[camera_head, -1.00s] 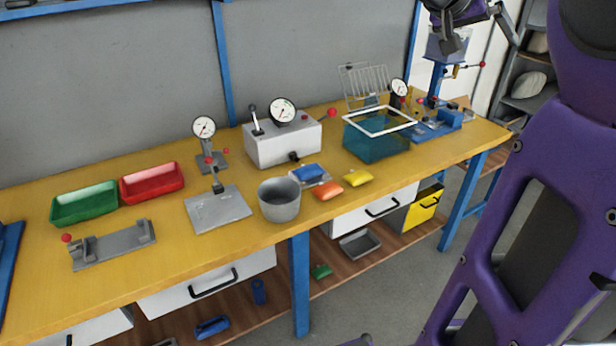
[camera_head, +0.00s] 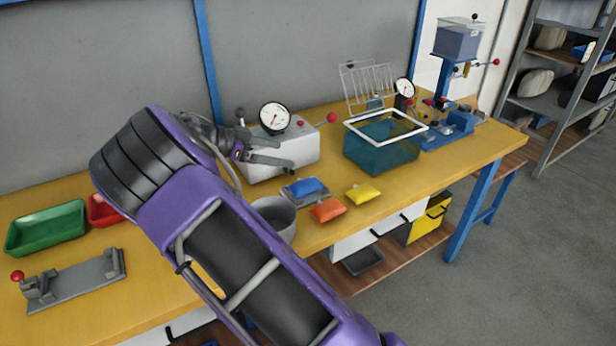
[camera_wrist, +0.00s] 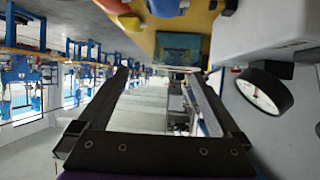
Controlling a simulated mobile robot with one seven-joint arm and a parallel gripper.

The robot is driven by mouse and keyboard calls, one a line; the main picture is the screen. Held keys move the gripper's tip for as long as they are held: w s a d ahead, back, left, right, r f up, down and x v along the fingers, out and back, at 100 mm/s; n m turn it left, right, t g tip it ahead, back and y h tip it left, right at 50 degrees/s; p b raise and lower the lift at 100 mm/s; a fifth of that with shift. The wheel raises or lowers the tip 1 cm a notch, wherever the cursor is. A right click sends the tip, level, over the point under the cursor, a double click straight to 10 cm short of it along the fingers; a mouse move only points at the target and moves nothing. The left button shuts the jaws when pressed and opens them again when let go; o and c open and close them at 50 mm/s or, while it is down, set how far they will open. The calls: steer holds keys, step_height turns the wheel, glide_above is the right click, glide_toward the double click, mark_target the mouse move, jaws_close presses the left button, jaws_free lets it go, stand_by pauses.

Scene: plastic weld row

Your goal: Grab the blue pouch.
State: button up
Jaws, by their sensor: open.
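The blue pouch (camera_head: 307,186) lies on a small grey plate (camera_head: 322,195) on the yellow bench, behind the orange pouch (camera_head: 327,210). In the wrist view a blue shape, likely this pouch (camera_wrist: 164,7), is cut by the top edge. My gripper (camera_head: 285,154) is open and empty, in front of the white gauge box, up and left of the blue pouch in the picture. In the wrist view its two fingers (camera_wrist: 157,74) are spread, with nothing between them.
A yellow pouch (camera_head: 363,194) lies to the right. A grey pot (camera_head: 283,216) stands just left of the plate, partly hidden by my arm. The white gauge box (camera_head: 300,150) and teal tub (camera_head: 385,153) stand behind.

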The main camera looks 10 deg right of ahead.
steer(key=m+g, duration=0.1)
glide_toward(305, 183)
steer(key=shift+d+f, duration=0.5)
steer(key=shift+f, duration=0.05)
steer(key=shift+x, duration=1.15)
steer(key=x, duration=0.5)
steer(key=shift+w+r, duration=0.15)
steer(key=shift+r, duration=0.05)
steer(key=c, duration=1.4)
